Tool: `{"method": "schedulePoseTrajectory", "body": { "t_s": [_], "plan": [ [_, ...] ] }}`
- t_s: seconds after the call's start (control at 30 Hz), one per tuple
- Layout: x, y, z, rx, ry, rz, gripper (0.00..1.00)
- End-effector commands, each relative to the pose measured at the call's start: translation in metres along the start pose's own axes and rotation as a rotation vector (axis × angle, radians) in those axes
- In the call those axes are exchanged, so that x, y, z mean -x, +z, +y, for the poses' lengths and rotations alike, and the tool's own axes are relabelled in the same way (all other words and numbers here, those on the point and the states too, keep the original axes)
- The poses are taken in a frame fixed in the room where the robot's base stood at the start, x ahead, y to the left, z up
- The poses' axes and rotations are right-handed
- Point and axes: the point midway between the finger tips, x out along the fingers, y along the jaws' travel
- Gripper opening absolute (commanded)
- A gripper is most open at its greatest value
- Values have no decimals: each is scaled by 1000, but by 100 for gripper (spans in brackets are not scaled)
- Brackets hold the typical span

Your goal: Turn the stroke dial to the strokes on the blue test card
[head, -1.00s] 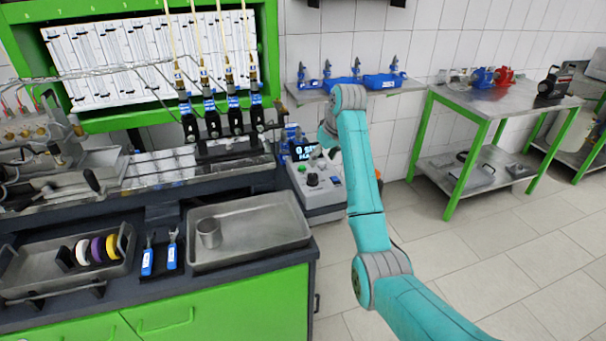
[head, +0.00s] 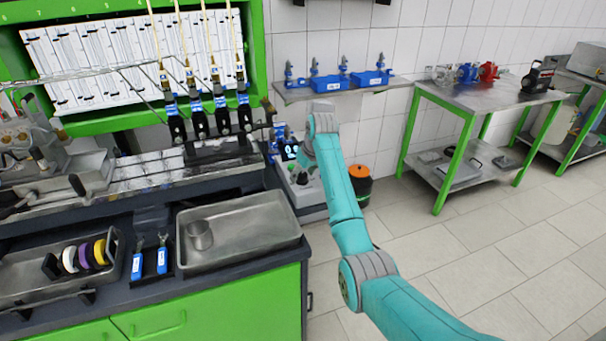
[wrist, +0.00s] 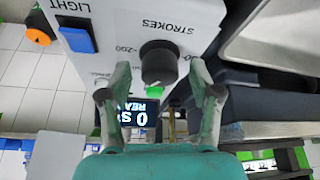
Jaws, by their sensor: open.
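The black stroke dial (wrist: 158,62) is on the pale control box (wrist: 115,15), under the printed word STROKES, which shows upside down in the wrist view. My gripper (wrist: 160,75) is open, with one finger on each side of the dial, apart from it as far as I can tell. A lit display (wrist: 128,118) is partly covered by a finger; a 0 and part of a word show. I cannot make out a blue test card.
A blue button marked LIGHT (wrist: 77,37) and an orange-topped item (wrist: 38,37) are near the dial. In the head view, a steel tray (head: 270,245) with a cup (head: 199,235) lies left of the box. A black bin with an orange lid (head: 360,183) stands behind my arm.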

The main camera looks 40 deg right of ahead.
Motion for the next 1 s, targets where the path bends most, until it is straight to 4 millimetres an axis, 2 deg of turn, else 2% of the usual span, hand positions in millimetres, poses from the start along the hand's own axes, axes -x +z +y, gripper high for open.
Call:
{"method": "schedulePoseTrajectory", "body": {
  "t_s": [0.2,0.27,0.43,0.47,0.77,1.0],
  "plan": [
    [0,0,0,0,0,0,64],
    [0,0,0,0,0,0,51],
    [0,0,0,0,0,0,9],
    [0,0,0,0,0,0,4],
    [0,0,0,-25,9,0,4],
    [0,0,-1,-134,56,-1,4]
  ]
}}
